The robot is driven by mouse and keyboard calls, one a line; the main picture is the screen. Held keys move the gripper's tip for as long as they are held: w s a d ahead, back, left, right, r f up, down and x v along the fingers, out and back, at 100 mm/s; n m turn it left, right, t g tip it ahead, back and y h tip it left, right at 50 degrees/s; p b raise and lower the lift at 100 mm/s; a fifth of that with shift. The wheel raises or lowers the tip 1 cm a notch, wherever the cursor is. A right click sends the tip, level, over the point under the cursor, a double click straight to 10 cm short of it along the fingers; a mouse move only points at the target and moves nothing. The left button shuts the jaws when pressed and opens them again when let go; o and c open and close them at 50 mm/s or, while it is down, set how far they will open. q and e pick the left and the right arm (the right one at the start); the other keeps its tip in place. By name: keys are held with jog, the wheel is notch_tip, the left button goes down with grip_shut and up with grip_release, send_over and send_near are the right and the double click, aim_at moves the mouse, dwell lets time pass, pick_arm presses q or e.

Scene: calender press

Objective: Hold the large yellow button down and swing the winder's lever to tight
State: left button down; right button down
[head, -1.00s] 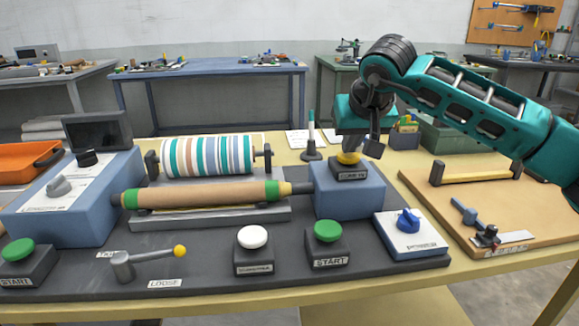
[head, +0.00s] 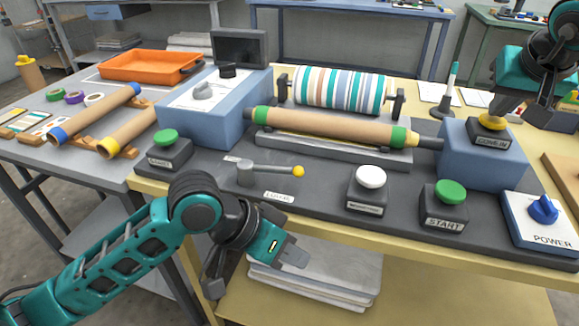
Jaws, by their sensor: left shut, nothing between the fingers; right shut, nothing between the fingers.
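The large yellow button (head: 492,122) sits on a dark box labelled COVER IN on the blue housing at the right. My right gripper (head: 496,108) is shut, its tips at the button's top; I cannot tell how far the button is pressed. The winder's lever (head: 270,169) is a grey arm with a yellow ball knob, on a pivot at the mat's front. It points right, above the LOOSE label (head: 279,197). The other label (head: 236,158) lies behind the pivot, partly hidden. My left gripper (head: 296,256) is shut and empty, in front of the table edge, below the lever.
A white button (head: 371,177), a green START button (head: 450,192) and a blue POWER knob (head: 543,208) stand right of the lever. Another green button (head: 166,137) stands left. A brown roll (head: 330,125) and a striped roll (head: 342,90) lie behind. Space around the lever knob is clear.

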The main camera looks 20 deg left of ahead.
pick_arm(q)
jog(key=s+a+r+m+t+y, duration=0.15)
jog(key=a+r+m, duration=0.3)
jog(key=r, duration=0.55)
jog(key=s+a+r+m+t+y, duration=0.1)
jog(key=a+r+m+y, duration=0.3)
jog(key=r, duration=0.6)
jog(key=shift+m+h, duration=0.65)
jog(key=shift+h, duration=0.2)
jog(key=x, duration=0.4)
jog(key=w+x, duration=0.1)
jog(key=x, duration=0.3)
jog(key=r+x, duration=0.1)
jog(key=x, duration=0.3)
jog(key=shift+w, duration=0.85)
